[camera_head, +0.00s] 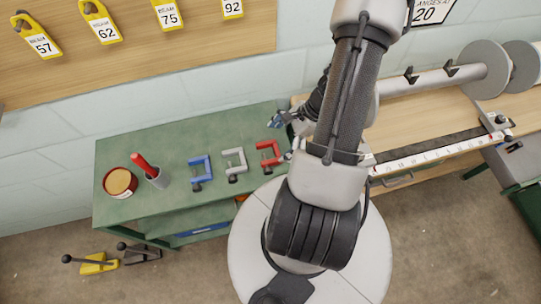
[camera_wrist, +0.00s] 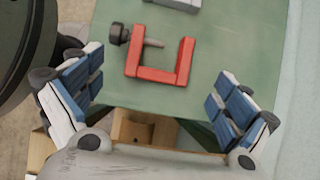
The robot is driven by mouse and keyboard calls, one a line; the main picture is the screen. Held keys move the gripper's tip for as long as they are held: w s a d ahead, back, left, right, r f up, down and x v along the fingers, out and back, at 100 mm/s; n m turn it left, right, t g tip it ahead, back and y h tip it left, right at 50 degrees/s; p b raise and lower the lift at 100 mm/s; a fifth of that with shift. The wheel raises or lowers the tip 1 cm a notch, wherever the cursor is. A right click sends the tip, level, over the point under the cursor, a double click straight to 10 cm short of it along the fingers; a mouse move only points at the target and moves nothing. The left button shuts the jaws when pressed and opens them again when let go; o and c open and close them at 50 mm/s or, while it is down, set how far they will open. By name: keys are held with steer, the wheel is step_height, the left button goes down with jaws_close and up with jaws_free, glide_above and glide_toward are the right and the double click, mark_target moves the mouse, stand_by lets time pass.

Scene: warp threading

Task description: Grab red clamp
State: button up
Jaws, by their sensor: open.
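The red clamp (camera_head: 277,147) lies on the green table top, at the right end of a row of clamps. In the wrist view the red clamp (camera_wrist: 158,75) is a U-shaped frame with a dark screw knob at its upper left, its open side facing up in the picture. My gripper (camera_wrist: 156,88) is open, with blue-padded fingers spread wide to the left and right of the clamp's lower part. Nothing is held between the fingers. In the head view my arm hides most of the gripper, and only a bit shows behind the red clamp.
A grey clamp (camera_head: 243,158) and a blue clamp (camera_head: 208,170) lie left of the red one on the green table (camera_head: 145,207). A wall rises behind the table.

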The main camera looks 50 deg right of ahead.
mark_target(266, 164)
steer(key=b+x, duration=0.2)
steer(key=x, duration=0.3)
steer(key=shift+w+a, duration=0.1)
steer(key=shift+a, duration=0.05)
steer(key=shift+r, duration=0.1)
steer(key=c, duration=1.4)
